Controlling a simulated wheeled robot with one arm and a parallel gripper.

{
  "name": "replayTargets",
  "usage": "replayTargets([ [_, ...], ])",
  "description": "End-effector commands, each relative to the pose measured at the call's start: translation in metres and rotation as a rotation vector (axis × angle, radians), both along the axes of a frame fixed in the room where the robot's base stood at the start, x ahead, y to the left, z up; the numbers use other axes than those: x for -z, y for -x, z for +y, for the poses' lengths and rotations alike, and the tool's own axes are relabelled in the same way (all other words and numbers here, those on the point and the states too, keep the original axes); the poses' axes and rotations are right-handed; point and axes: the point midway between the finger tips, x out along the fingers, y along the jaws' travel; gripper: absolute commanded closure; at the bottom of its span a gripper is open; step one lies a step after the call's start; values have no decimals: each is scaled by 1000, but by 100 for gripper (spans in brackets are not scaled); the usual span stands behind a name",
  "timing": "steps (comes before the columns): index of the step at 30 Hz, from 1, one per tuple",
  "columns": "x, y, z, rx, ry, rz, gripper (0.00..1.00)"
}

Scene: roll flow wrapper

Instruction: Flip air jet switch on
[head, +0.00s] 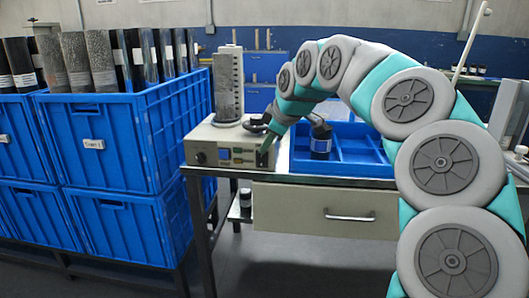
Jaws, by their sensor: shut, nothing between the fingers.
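A beige control box (213,135) sits on the left end of the metal table in the head view. Its front panel has a dark blue knob or button (201,158) at the left and small coloured controls (238,155) in the middle. My gripper (264,154) is shut and empty, pointing down at the right end of the front panel. It covers that part of the panel. I cannot make out the air jet switch or its position, nor whether my fingertips touch the box.
A tall grey perforated cylinder (229,85) stands on the box. A blue divided tray (358,150) with a dark jar (321,140) lies to the right. Stacked blue crates (100,130) holding several rolls stand close on the left. A drawer (325,210) is below the tabletop.

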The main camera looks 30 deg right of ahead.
Motion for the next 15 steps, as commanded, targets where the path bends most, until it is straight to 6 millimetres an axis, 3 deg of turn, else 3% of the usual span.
replayTargets([
  [9,-47,23,-10,2,1,-6,100],
  [15,-60,31,-12,-1,0,-1,100],
])
